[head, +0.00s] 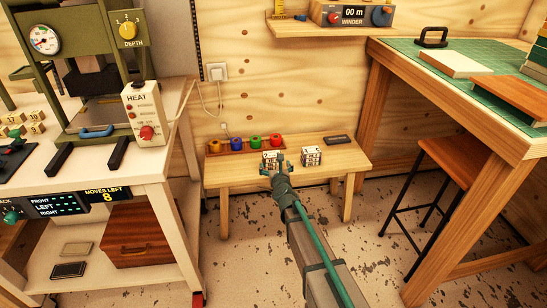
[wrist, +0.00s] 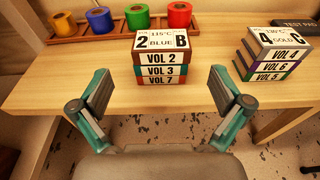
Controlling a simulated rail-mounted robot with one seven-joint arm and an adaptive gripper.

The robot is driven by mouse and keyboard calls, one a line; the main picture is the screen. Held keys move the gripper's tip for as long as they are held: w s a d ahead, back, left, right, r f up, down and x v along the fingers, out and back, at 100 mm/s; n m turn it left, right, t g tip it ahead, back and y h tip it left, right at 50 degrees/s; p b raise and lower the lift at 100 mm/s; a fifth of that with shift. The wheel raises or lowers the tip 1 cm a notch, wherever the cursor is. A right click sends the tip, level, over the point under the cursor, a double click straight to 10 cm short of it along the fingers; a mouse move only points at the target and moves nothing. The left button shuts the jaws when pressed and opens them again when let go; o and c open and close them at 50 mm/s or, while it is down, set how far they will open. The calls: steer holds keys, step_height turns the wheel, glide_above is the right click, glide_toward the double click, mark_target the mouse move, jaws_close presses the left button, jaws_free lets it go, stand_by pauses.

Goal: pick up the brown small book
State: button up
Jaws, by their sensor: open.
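A stack of small books (wrist: 161,71) stands on the low wooden bench, with spines VOL 2, VOL 3 and VOL 7. VOL 2 (wrist: 160,57), directly under the top card, looks brown. VOL 3 (wrist: 160,70) looks teal and VOL 7 (wrist: 160,81) reddish brown. The card (wrist: 160,41) reads 2, 115°C, BLUE, B. My gripper (wrist: 161,92) is open and empty, its fingers apart on either side of the stack's near face, short of it. In the head view my gripper (head: 279,166) partly hides this stack (head: 271,156).
A second book stack (wrist: 275,55), marked 4 GOLD C, stands to the right. Behind are coloured foil rolls (wrist: 101,19) in a wooden rack and a dark test pad (wrist: 297,23). A larger brown book (head: 512,97) lies on the right table's green mat.

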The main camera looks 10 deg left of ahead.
mark_target(272, 154)
steer(key=x, duration=0.9)
steer(key=shift+w, duration=0.2)
steer(key=c, duration=1)
steer(key=shift+c, duration=0.2)
